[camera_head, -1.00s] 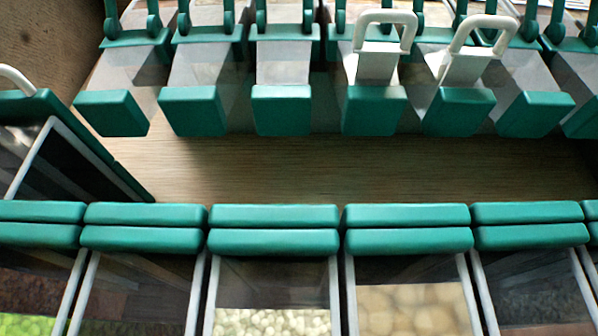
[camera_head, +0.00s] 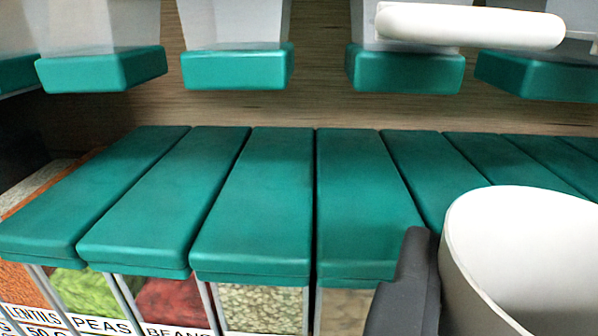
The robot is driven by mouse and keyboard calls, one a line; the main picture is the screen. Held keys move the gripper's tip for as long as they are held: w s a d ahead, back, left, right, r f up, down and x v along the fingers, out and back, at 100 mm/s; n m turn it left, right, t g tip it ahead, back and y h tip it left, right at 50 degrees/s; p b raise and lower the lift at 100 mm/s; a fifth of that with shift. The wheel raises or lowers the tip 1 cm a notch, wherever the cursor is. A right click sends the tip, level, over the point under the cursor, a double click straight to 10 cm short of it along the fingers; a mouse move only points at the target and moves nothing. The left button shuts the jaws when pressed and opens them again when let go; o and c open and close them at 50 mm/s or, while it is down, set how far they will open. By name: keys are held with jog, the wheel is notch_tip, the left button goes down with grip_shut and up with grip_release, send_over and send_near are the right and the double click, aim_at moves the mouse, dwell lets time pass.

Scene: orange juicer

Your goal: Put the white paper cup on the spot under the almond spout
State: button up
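The white paper cup (camera_head: 510,265) is large and close at the lower right, its open rim in view and its lower part cut off by the picture edge. One dark finger of my gripper (camera_head: 408,290) lies against the cup's left side. The other finger is hidden or out of view. The cup appears held in front of the bins. Several green-ended spouts (camera_head: 238,66) hang along the top. No readable label shows which one is the almond spout, and the spot under it cannot be made out.
A row of bins with green lids (camera_head: 255,200) fills the middle. Labels at lower left read LENTILS, PEAS and BEANS (camera_head: 176,330). A white handle (camera_head: 470,25) juts out at the upper right. A wooden panel (camera_head: 300,105) shows behind.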

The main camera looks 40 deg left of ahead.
jog(key=w+a+f+p, duration=0.3)
jog(key=w+a+f, duration=0.2)
jog(key=a, duration=0.7)
jog(key=shift+w+p, duration=0.35)
jog(key=shift+w, duration=0.6)
jog(key=o, duration=1)
jog(key=s, duration=0.4)
jog(key=s+d+b, duration=0.1)
jog(key=s, duration=0.3)
jog(key=s+d+b, duration=0.1)
jog(key=s, duration=0.2)
jog(key=shift+s+d+r, duration=0.15)
jog(key=shift+s+d, duration=0.05)
jog(key=shift+s, duration=0.2)
